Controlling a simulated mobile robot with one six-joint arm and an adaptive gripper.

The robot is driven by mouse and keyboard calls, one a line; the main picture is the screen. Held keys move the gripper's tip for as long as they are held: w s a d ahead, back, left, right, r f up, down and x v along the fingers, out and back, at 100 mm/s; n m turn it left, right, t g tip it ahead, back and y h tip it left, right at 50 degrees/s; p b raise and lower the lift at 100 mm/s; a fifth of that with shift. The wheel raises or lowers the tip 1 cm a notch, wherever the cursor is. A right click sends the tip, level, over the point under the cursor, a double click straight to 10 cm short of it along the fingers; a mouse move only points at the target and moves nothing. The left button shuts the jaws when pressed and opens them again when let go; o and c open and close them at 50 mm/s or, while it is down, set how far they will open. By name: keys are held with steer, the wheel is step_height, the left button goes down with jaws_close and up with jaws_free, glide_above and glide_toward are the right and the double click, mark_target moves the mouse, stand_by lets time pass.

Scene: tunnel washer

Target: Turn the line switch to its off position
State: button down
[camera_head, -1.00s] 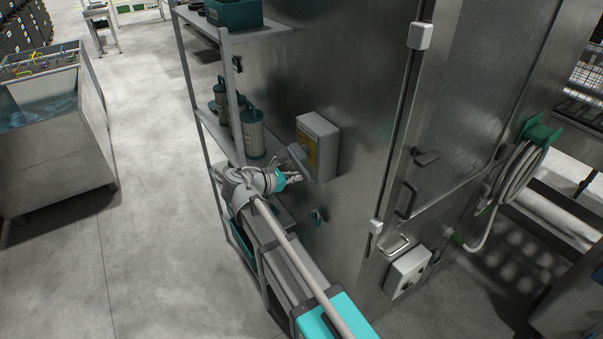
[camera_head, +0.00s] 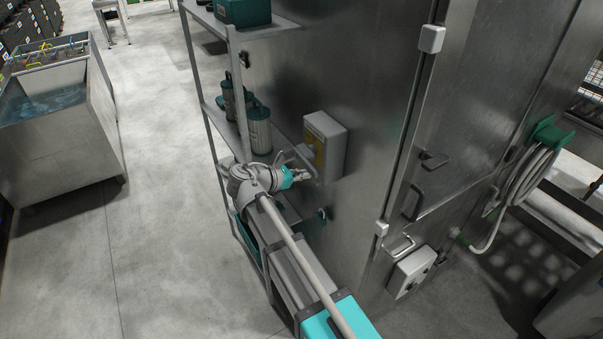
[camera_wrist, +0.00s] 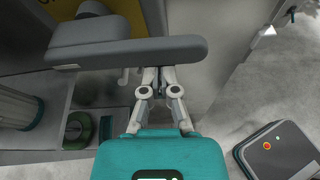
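The line switch appears to be the pale grey box (camera_head: 334,147) with a yellow plate (camera_head: 318,150) on the steel wall. In the wrist view, a thick grey handle bar (camera_wrist: 140,52) lies across the top, before a yellow panel (camera_wrist: 110,8). My gripper (camera_head: 302,175) is beside the lower left of the box, close to its handle. In the wrist view my gripper's fingers (camera_wrist: 160,80) lean together and look shut. Their tips pass behind the bar and are hidden, so I cannot tell whether they touch it.
A shelf rack with green-capped canisters (camera_head: 258,128) stands left of the box, close to my arm. A second grey control box (camera_head: 408,272) and a door handle (camera_head: 412,202) are on the right. A water-filled steel tank (camera_head: 62,130) is far left. Floor between is clear.

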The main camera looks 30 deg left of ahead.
steer(key=shift+s+a+f, duration=0.1)
steer(key=shift+s, duration=0.05)
steer(key=shift+f, duration=0.1)
step_height(320, 180, down, 4)
steer(key=b, duration=0.5)
steer(key=p+v, duration=0.4)
steer(key=v, duration=0.6)
steer(key=shift+w+a, duration=0.2)
steer(key=shift+w, duration=0.05)
steer(key=shift+w+a+f, duration=0.1)
steer(key=shift+w+a, duration=0.05)
stand_by(0.3)
